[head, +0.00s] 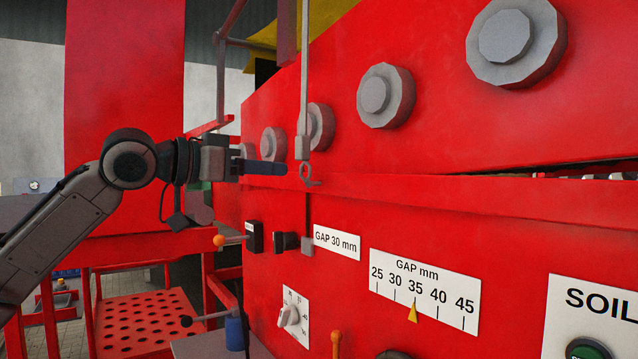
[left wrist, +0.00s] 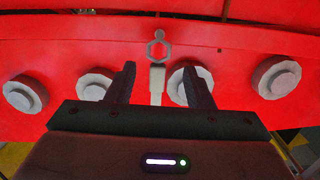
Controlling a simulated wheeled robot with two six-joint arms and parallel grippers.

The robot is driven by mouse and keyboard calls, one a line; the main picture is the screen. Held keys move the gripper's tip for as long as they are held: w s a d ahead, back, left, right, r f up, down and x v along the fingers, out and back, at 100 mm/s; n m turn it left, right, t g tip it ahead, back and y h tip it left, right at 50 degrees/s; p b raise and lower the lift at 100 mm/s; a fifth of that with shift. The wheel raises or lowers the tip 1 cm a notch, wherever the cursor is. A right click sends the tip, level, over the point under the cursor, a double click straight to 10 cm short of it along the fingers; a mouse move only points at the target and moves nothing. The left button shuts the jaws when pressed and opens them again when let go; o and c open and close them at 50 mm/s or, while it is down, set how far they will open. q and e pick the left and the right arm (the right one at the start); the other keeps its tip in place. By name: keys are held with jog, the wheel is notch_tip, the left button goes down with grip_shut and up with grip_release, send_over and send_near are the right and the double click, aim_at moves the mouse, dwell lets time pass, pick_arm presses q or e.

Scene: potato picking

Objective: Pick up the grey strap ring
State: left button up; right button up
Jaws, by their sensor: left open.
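The grey strap ring (head: 311,181) hangs at the lower end of a thin grey strap (head: 304,75), below a small grey block (head: 302,148), in front of the red machine wall. My left gripper (head: 264,174) is just left of the ring in the head view, with its fingers pointing right. In the left wrist view the ring (left wrist: 149,50) is a hexagonal loop ahead of the open fingers (left wrist: 159,68), roughly centred between them and beyond their tips. The strap end shows between the fingers. The jaws are open and hold nothing. My right gripper is in neither view.
The red machine wall (head: 440,230) lies close behind the ring. Several round grey hubs (head: 385,95) stick out above. A perforated red step (head: 140,318) is lower left.

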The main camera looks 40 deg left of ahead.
aim_at(297, 149)
pick_arm(q)
jog(key=shift+t, duration=0.4)
jog(key=w+r+p, duration=0.1)
jog(key=w+d+r+p, duration=0.1)
jog(key=r+p, duration=0.1)
jog(key=shift+r, duration=0.2)
jog(key=shift+w+d+f+p, duration=0.1)
jog(key=shift+w+p, duration=0.2)
jog(key=shift+p, duration=0.15)
jog(key=shift+w+p, duration=0.4)
jog(key=shift+p, duration=0.1)
jog(key=p+x, duration=0.2)
jog(key=x, duration=0.1)
jog(key=shift+p, duration=0.4)
jog(key=shift+w+d+p, duration=0.2)
jog(key=shift+w+p, duration=0.35)
jog(key=shift+f, duration=0.15)
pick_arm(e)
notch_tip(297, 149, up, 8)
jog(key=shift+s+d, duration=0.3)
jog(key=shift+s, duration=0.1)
